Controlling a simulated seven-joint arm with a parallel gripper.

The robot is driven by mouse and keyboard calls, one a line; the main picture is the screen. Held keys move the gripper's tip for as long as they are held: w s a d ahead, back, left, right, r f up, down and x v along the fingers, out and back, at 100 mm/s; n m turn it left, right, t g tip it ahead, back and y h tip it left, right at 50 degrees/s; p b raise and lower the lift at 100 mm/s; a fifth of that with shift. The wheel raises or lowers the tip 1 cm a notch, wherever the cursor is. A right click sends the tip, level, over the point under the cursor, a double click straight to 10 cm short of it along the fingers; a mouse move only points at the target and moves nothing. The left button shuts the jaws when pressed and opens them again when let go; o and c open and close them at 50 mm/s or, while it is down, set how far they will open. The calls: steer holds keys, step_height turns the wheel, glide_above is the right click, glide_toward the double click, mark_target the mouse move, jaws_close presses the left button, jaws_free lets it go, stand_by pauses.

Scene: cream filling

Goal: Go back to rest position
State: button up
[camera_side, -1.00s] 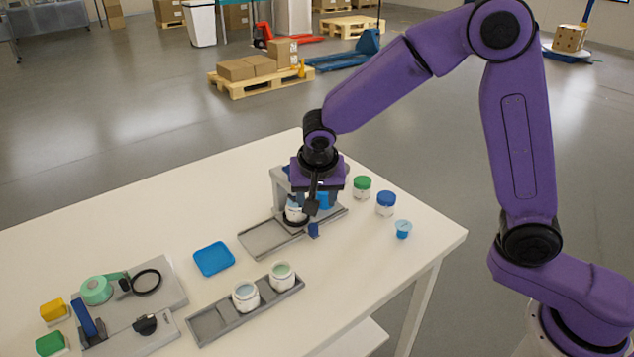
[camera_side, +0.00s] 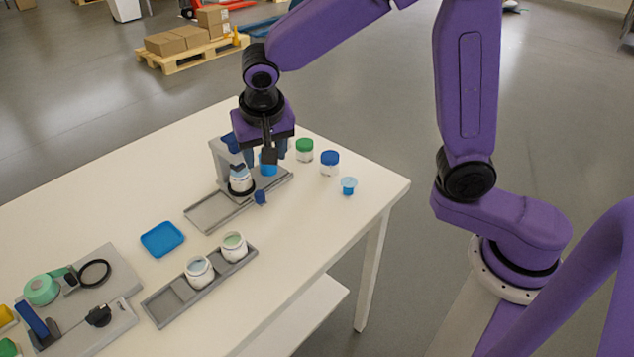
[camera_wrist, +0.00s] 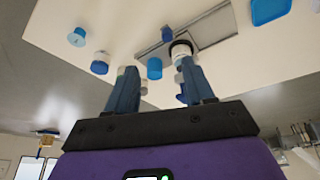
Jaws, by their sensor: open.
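My gripper (camera_side: 262,157) is open and empty, just above and beside the grey filling station (camera_side: 222,160). In the wrist view, the two fingers of my gripper (camera_wrist: 158,82) are spread apart with nothing between their tips. A white jar (camera_side: 241,183) with a dark ring around its base stands at the station; it also shows in the wrist view (camera_wrist: 182,50). A blue cylinder (camera_side: 268,170) stands beside that jar, partly hidden by my gripper; it also shows in the wrist view (camera_wrist: 154,68).
A green-lidded jar (camera_side: 304,150), a blue-lidded jar (camera_side: 330,162) and a small blue cup (camera_side: 349,186) stand near the right edge. A grey tray (camera_side: 162,309) holds two open jars. Air above the table is clear.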

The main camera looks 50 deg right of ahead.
steer(key=s+d+n+g+y, duration=0.1)
steer(key=s+d+n, duration=0.2)
steer(key=s+n, duration=0.3)
steer(key=s+d+n+g, duration=0.1)
steer(key=s+d+n, duration=0.3)
steer(key=s, duration=0.8)
steer(key=s+d+f+n+g+y, duration=0.1)
steer(key=s+d+n, duration=0.3)
steer(key=s+n, duration=0.3)
steer(key=s, duration=0.2)
steer(key=shift+s+d+n+y, duration=0.2)
steer(key=shift+s+n+y, duration=0.1)
steer(key=shift+s, duration=0.05)
